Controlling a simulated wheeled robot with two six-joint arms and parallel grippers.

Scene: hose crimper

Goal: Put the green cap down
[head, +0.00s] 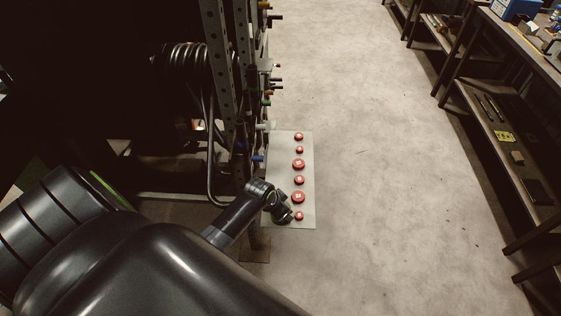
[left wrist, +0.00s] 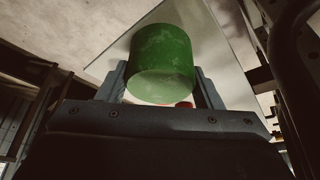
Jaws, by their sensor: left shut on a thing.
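The green cap (left wrist: 162,62) sits between the two fingers of my left gripper (left wrist: 162,92) in the left wrist view. The gripper is shut on it. In the head view my left gripper (head: 284,214) is over the near end of a pale sheet (head: 306,170), beside the nearest red cap (head: 298,216). The green cap cannot be made out there. A bit of red shows just under the green cap in the left wrist view. My right gripper is in neither view.
Several red caps (head: 298,164) stand in a row along the sheet. A perforated metal rack post (head: 216,60) with coloured fittings and a coiled hose (head: 190,58) stand to the left. Bare floor (head: 390,170) lies to the right, before shelves (head: 505,140).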

